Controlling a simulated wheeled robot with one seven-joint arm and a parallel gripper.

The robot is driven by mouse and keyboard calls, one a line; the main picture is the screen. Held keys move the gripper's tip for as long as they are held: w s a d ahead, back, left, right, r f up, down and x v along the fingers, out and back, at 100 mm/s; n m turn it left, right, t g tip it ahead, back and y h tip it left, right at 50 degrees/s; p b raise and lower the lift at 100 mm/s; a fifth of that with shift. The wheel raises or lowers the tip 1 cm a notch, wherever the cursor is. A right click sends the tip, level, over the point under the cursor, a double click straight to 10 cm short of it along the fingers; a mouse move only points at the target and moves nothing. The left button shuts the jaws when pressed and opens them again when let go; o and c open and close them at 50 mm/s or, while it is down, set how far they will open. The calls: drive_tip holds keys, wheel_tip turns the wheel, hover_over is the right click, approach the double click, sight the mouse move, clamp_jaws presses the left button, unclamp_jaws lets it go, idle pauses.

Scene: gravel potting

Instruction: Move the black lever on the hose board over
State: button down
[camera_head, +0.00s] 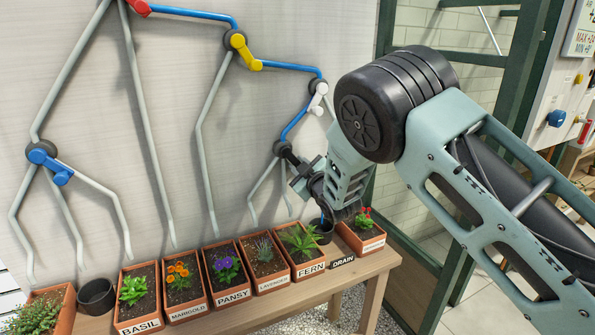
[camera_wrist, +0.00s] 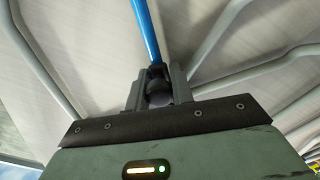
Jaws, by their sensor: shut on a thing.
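The hose board (camera_head: 170,120) is a pale panel with grey and blue pipes and coloured levers at the pipe junctions. The black lever (camera_head: 288,153) is at the lower right junction, just left of my gripper (camera_head: 300,178). In the wrist view the dark lever (camera_wrist: 157,88) sits between the fingers of my gripper (camera_wrist: 158,95), at the lower end of a blue pipe (camera_wrist: 146,30). My gripper is shut on it. My fingers hide part of the lever, so its exact angle is hard to tell.
A white lever (camera_head: 318,92) is just above, with yellow (camera_head: 245,52) and blue (camera_head: 50,165) levers further left. Below stands a wooden bench (camera_head: 345,270) with labelled pots, including the fern pot (camera_head: 303,250), and a dark drain cup (camera_head: 322,230).

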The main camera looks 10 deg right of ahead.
idle(0.3)
drive_tip(key=c, duration=1.2)
unclamp_jaws()
drive_tip(key=shift+c, duration=0.2)
drive_tip(key=b+v, duration=0.1)
drive_tip(key=v, duration=1.6)
drive_tip(key=shift+s, duration=0.25)
